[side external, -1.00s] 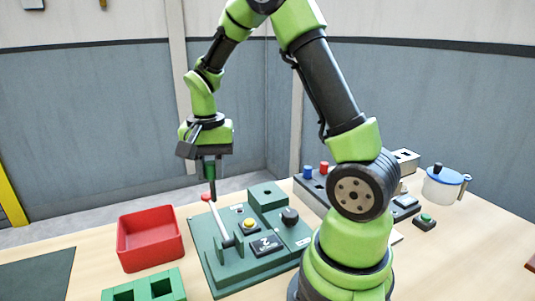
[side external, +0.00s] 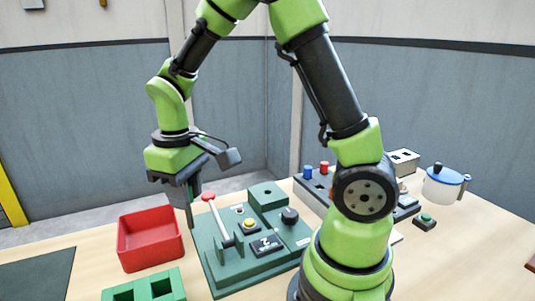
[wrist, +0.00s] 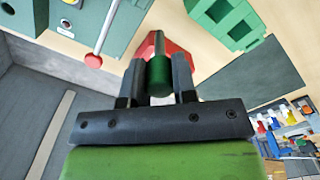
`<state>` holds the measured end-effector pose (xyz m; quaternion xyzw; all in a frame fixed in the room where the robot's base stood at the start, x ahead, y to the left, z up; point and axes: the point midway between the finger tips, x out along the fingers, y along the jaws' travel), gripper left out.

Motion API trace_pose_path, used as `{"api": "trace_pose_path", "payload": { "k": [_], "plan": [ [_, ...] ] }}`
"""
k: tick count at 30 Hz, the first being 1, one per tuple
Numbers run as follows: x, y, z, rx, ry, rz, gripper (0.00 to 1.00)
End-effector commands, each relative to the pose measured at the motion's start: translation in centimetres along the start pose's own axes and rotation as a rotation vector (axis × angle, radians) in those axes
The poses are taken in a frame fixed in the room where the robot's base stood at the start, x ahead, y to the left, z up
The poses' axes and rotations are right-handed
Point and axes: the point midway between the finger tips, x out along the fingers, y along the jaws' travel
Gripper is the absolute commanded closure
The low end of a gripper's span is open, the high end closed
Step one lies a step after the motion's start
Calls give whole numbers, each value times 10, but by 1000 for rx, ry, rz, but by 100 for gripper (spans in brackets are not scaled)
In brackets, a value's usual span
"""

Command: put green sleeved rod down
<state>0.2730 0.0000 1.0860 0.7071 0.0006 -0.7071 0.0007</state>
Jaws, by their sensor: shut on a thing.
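My gripper (side external: 187,200) is shut on the green sleeved rod and holds it in the air, beside the right edge of the red tray. In the wrist view the green sleeved rod (wrist: 160,76) stands between the two dark fingers, its green end towards the camera. In the side view the fingers hide most of the rod.
The open red tray (side external: 150,262) stands left of the green machine base (side external: 215,267), whose red-knobbed lever (side external: 218,217) rises close to my gripper. A green block with square holes (side external: 181,280) is in front. A dark mat (side external: 38,275) lies left.

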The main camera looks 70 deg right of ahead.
Motion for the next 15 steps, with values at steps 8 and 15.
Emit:
{"api": "trace_pose_path", "payload": {
  "k": [8,15],
  "plan": [
    [0,0,0,2,0,0,99],
    [-5,-35,-8,62,2,-2,99]
  ]
}}
